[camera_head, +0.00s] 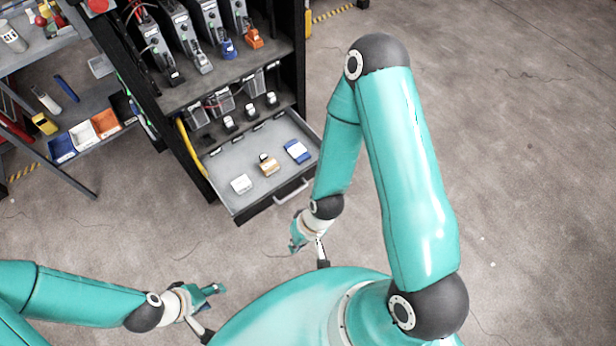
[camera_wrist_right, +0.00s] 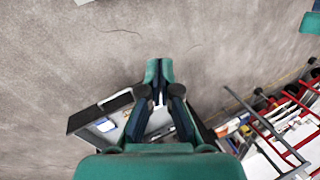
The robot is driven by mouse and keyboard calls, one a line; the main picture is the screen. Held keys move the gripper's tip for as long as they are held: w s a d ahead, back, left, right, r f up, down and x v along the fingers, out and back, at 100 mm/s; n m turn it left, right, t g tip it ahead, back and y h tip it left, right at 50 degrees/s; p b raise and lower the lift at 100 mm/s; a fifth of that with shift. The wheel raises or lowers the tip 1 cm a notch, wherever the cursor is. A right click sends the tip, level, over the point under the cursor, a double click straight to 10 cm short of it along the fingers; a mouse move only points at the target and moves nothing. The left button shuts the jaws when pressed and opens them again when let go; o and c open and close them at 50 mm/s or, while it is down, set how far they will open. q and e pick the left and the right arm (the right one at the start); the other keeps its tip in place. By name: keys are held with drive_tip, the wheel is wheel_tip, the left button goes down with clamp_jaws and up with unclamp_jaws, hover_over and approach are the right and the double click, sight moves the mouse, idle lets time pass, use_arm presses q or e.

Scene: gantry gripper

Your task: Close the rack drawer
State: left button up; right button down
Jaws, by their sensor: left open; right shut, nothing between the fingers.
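The rack drawer (camera_head: 224,168) is pulled out from the dark rack (camera_head: 175,97), low down in the head view. Its bar handle (camera_head: 292,191) is on the front face. A white box (camera_head: 241,184), a tan box (camera_head: 268,167) and a blue box (camera_head: 297,151) lie inside. My right gripper (camera_head: 297,244) is shut and empty, in front of the drawer and apart from the handle in the picture. In the right wrist view its fingers (camera_wrist_right: 159,68) point over floor, with the drawer (camera_wrist_right: 84,118) beside and partly behind them. My left gripper (camera_head: 214,290) is open and empty at lower left, away from the drawer.
Devices stand on the rack shelf (camera_head: 190,91) above the drawer. A grey shelf unit (camera_head: 95,97) with small bins (camera_head: 105,122) stands left of the rack. The concrete floor (camera_head: 530,170) to the right and before the drawer is clear.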

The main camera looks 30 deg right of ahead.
drive_tip(key=s+a+f+m+g+y+b, duration=0.1)
drive_tip(key=s+f+m+g+y+b, duration=0.15)
drive_tip(key=s+f+m+b, duration=0.35)
drive_tip(key=s+a+f+m+g+y+b, duration=0.15)
drive_tip(key=f+m+y+b, duration=0.3)
drive_tip(key=f+b, duration=0.45)
drive_tip(key=m+t+h+b, duration=1)
drive_tip(key=m+t+b, duration=0.7)
drive_tip(key=m+t, duration=0.45)
approach(303, 173)
drive_tip(key=shift+m, duration=0.5)
drive_tip(key=w+b, duration=0.1)
drive_tip(key=w, duration=0.2)
drive_tip(key=w+b, duration=0.2)
drive_tip(key=w, duration=0.2)
drive_tip(key=shift+w+a+f+b, duration=0.1)
drive_tip(key=shift+w+f+b, duration=0.1)
drive_tip(key=shift+b, duration=0.1)
